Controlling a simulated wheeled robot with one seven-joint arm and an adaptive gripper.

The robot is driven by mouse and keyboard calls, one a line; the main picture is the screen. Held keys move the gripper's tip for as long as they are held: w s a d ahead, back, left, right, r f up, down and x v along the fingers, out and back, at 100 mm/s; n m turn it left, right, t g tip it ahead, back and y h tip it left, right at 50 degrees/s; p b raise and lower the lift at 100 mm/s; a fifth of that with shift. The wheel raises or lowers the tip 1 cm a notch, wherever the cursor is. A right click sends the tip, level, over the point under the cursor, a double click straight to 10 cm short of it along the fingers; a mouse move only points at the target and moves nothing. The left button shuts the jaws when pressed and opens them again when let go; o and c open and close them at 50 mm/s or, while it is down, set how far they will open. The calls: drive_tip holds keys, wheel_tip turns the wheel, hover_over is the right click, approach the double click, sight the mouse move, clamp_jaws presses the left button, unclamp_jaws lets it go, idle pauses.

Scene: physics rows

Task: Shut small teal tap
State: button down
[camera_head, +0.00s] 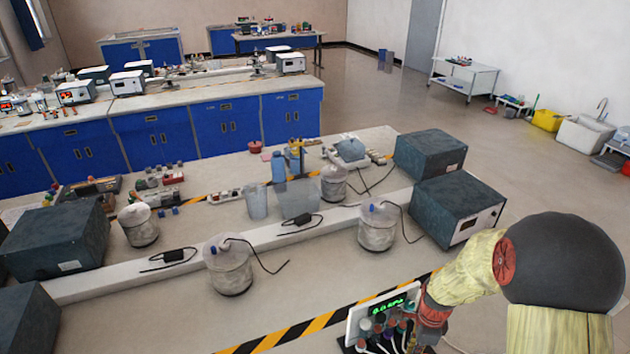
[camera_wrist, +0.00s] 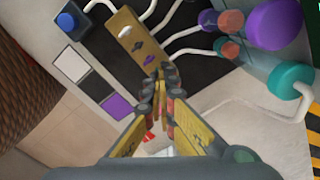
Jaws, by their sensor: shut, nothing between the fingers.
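A rounded teal knob (camera_wrist: 291,80) shows at the right of the wrist view, on a grey-green panel. It is the clearest teal handle I see, but I cannot tell whether it is the small tap or whether it is turned open or shut. My gripper (camera_wrist: 164,82) is shut and empty, its fingertips over the dark board at the lower end of a tan strip (camera_wrist: 135,38) with small levers. The teal knob is to the right of the fingertips and apart from them. In the head view, my arm reaches the panel with a green display (camera_head: 388,308).
A large purple knob (camera_wrist: 275,22) and a smaller purple one (camera_wrist: 208,20) sit above the teal knob. White bent tubes run close by. A blue button (camera_wrist: 68,20) is at upper left. Dark box units (camera_head: 455,205) and white pots (camera_head: 378,228) stand on the bench.

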drive_tip(key=m, duration=0.6)
drive_tip(key=shift+m+p, duration=0.4)
drive_tip(key=m, duration=0.7)
drive_tip(key=shift+p, duration=0.3)
drive_tip(key=c, duration=2.4)
unclamp_jaws()
drive_tip(key=shift+r, duration=0.1)
wheel_tip(320, 180, up, 7)
drive_tip(key=p, duration=0.5)
